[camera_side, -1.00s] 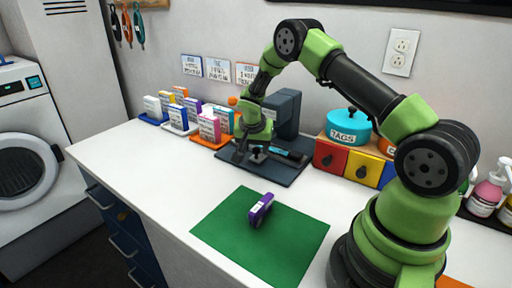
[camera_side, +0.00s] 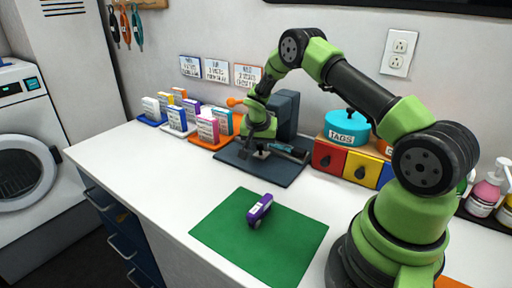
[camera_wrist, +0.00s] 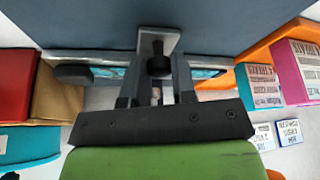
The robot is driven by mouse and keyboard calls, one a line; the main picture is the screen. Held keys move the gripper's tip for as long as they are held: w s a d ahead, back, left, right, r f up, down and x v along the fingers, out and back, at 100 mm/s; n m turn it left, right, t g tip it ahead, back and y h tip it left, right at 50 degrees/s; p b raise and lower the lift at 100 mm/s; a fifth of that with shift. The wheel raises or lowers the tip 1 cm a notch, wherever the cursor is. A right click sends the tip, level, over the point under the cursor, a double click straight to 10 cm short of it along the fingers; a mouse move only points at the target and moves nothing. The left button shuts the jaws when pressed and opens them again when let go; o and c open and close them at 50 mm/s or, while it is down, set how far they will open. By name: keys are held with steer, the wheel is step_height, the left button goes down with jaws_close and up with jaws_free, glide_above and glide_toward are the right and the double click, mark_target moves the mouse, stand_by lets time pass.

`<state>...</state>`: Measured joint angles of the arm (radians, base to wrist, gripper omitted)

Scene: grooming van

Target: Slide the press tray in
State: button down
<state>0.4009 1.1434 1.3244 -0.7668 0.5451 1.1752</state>
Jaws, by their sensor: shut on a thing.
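The press (camera_side: 286,112) is a dark blue-grey block standing on a dark base plate (camera_side: 238,164) at the back of the counter. My gripper (camera_side: 258,152) is low at its front left side. In the wrist view my gripper (camera_wrist: 157,92) is shut on the black knob (camera_wrist: 158,62) of the press tray, whose pale metal front plate (camera_wrist: 155,38) shows behind the knob. The rest of the tray is hidden by the dark body above. A strip with teal patches and a black end (camera_wrist: 75,73) runs behind the fingers.
Boxes on coloured stands (camera_side: 207,130) stand left of the press. Red, yellow and blue drawers (camera_side: 327,157) with a teal TAGS pot (camera_side: 347,127) stand right. A purple object (camera_side: 260,209) lies on a green mat (camera_side: 225,245) in front.

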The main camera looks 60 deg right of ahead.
steer(key=shift+d, duration=0.25)
steer(key=c, duration=0.9)
jaws_free()
steer(key=shift+c, duration=0.2)
steer(key=shift+a+r, duration=0.1)
steer(key=v, duration=0.9)
steer(key=shift+a+r, duration=0.15)
steer(key=shift+r, duration=0.2)
steer(key=shift+s, duration=0.15)
